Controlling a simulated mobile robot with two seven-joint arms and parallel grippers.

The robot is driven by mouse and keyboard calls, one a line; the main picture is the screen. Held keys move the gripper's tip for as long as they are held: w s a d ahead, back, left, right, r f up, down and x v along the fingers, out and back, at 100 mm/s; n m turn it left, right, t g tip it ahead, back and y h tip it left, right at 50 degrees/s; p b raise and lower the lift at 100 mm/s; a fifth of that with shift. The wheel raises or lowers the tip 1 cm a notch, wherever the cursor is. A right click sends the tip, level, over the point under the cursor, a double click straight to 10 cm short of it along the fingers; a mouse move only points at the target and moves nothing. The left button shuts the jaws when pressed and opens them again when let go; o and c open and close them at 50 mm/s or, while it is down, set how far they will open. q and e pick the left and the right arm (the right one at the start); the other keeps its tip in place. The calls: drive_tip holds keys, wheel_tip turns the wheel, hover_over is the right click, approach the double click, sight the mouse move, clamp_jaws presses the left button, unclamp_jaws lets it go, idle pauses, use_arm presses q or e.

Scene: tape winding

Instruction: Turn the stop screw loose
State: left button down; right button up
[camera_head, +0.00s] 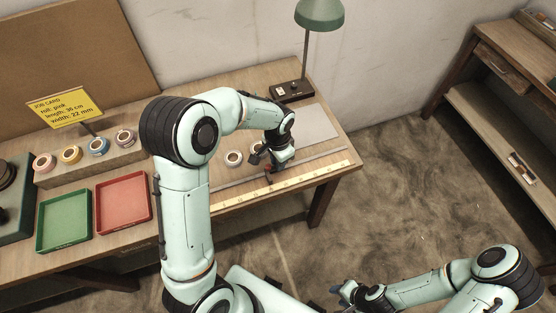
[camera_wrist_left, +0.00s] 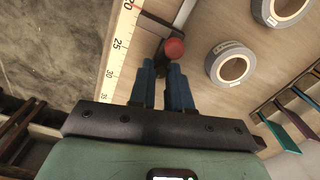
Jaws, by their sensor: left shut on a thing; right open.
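The stop screw has a round red knob (camera_wrist_left: 174,48) on a dark stop beside the ruler strip (camera_wrist_left: 118,45), by the grey rail (camera_wrist_left: 185,12). A small bit of red shows at the stop in the head view (camera_head: 268,177). My left gripper (camera_wrist_left: 164,68) is shut at the stop screw, its blue fingers on either side of the dark part by the knob; the exact contact is partly hidden. In the head view my left gripper (camera_head: 267,165) is low over the table at the ruler. My right gripper (camera_head: 345,293) is open and empty, away from the table.
Tape rolls (camera_wrist_left: 232,66) (camera_head: 233,158) lie close to the left gripper. A green tray (camera_head: 64,219) and a red tray (camera_head: 123,203) stand at the left. A lamp (camera_head: 320,14) stands at the back. Bare floor (camera_head: 420,180) lies right of the table.

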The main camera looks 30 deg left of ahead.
use_arm(q)
drive_tip(key=shift+m, duration=1.3)
use_arm(e)
drive_tip(key=shift+f, duration=0.1)
use_arm(q)
drive_tip(key=c, duration=1.1)
unclamp_jaws()
drive_tip(key=shift+r, duration=0.15)
wheel_tip(320, 180, up, 13)
drive_tip(key=shift+r+p, duration=0.1)
drive_tip(key=shift+p, duration=0.3)
use_arm(e)
drive_tip(key=shift+w+r, duration=0.55)
drive_tip(key=shift+r, duration=0.1)
drive_tip(key=shift+s, duration=0.1)
